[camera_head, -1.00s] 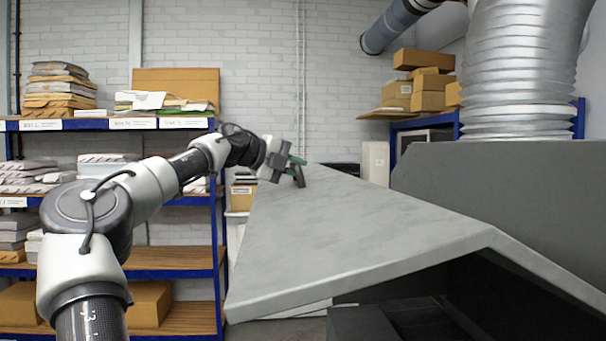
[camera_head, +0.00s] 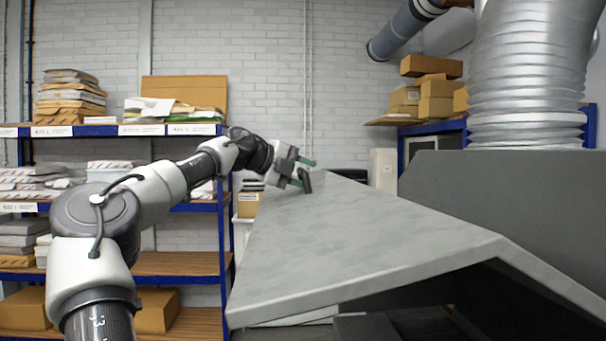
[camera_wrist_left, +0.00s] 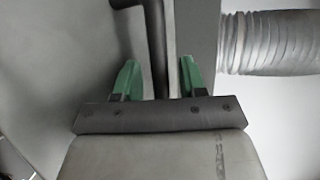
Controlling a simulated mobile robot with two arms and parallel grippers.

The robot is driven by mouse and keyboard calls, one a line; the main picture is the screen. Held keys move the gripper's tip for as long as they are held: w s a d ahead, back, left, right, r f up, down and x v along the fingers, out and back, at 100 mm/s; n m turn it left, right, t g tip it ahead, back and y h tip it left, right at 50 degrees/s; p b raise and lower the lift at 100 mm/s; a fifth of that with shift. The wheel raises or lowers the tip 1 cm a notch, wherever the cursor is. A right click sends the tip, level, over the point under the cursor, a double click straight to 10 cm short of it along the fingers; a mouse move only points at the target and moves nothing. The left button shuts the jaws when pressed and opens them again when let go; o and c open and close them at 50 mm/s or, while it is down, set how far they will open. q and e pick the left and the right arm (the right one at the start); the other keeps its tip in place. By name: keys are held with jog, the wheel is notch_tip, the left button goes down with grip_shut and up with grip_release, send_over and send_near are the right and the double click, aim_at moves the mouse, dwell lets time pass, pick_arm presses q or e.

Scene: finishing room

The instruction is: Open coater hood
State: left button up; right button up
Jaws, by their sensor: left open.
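The coater hood (camera_head: 350,230) is a large grey sloped panel that fills the middle and right of the head view. Its front edge stands above a dark opening. My left gripper (camera_head: 301,172) is at the hood's far left end. My right gripper is not in view.
A blue shelf unit (camera_head: 228,225) with papers and boxes stands at the left. Cardboard boxes (camera_head: 435,90) sit on a shelf at the back right.

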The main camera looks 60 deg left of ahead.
pick_arm(q)
jog(key=shift+s, duration=0.45)
jog(key=b+v, duration=0.3)
jog(key=v, duration=0.6)
jog(key=shift+r+b, duration=0.1)
jog(key=shift+b, duration=0.2)
jog(key=shift+s+r, duration=0.15)
jog(key=shift+s, duration=0.25)
